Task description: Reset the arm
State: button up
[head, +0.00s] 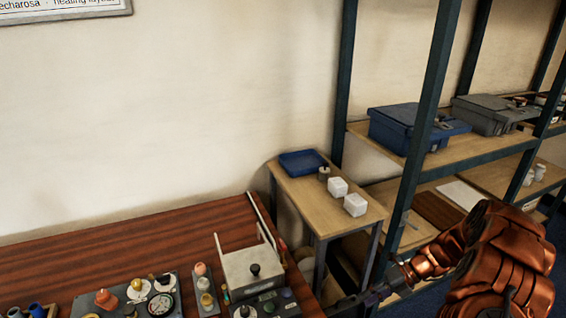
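My arm, copper coloured, comes in at the lower right of the head view and reaches left. My gripper (348,305) is the dark part at its end, low in the picture near the right edge of the workbench (130,230). It is small and seen from the side, so I cannot tell whether it is open or shut. I see nothing clearly held in it.
The reddish workbench carries a grey box-shaped device (252,270), a gauge panel (160,303) and small bottles. A side table (305,190) holds a blue tray (302,163) and two white blocks. Metal shelving (418,140) with a blue case (400,128) stands at right.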

jog(key=s+a+r+n+g+h+p, duration=0.1)
jog(key=s+a+r+n, duration=0.25)
jog(key=r+n, duration=0.3)
jog(key=s+a+r+n+g+h+p, duration=0.1)
jog(key=s+a+r+n+h, duration=0.15)
jog(key=s+r+n, duration=0.45)
jog(key=s+a+r+n+h+p, duration=0.1)
jog(key=s+a+r+n+p, duration=0.1)
jog(key=a+r+n, duration=0.45)
jog(key=s+d+r+n+h+p, duration=0.2)
jog(key=s+r+n, duration=0.4)
jog(key=s+n, duration=0.2)
jog(key=s+d+r+n+t+h+p, duration=0.1)
jog(key=s+d+r+n+h, duration=0.2)
jog(key=s, duration=0.9)
notch_tip(320, 180, up, 3)
jog(key=n, duration=0.5)
jog(key=shift+s+d+p, duration=0.2)
jog(key=shift+d+p, duration=0.1)
jog(key=shift+p, duration=0.1)
